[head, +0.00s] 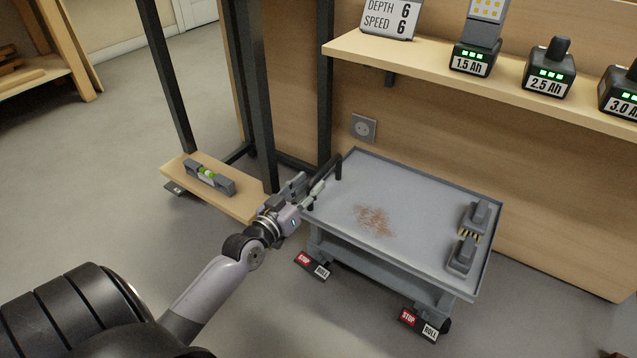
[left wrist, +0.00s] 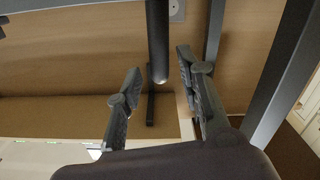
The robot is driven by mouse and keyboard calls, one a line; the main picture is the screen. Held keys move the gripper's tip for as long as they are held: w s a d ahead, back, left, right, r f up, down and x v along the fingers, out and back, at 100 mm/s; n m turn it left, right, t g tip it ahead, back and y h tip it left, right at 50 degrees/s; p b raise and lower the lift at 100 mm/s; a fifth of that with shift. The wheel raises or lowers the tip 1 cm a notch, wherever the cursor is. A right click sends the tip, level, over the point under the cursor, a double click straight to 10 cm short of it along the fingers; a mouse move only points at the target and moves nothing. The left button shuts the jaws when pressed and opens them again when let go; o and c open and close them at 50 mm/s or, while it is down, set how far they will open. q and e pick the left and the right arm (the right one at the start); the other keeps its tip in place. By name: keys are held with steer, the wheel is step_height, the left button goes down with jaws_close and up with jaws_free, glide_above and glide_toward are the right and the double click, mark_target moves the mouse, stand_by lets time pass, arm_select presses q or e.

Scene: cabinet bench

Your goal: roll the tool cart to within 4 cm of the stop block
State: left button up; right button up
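The tool cart (head: 410,185) stands in the middle of the head view, with a grey tray top. Its black handle (head: 338,167) is at the tray's left end. My left gripper (head: 311,187) is beside that handle. In the left wrist view the fingers of my left gripper (left wrist: 158,66) are spread, with the dark handle bar (left wrist: 158,40) between or just beyond the tips; contact cannot be told. Two pedal plates marked STOP and ROLL (head: 312,265) (head: 418,325) sit low on the cart. I cannot identify the stop block. My right gripper is not in view.
The tray holds a rusty stain (head: 373,220) and two grey blocks (head: 480,214) (head: 462,255). A low board (head: 240,204) bears a spirit level (head: 208,177) between black posts. Floor is clear in front.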

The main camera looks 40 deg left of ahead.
arm_select(q)
steer(key=shift+w+b, duration=0.75)
steer(key=shift+w, duration=1.6)
steer(key=shift+c, duration=0.2)
jaws_close()
steer(key=shift+a, duration=0.1)
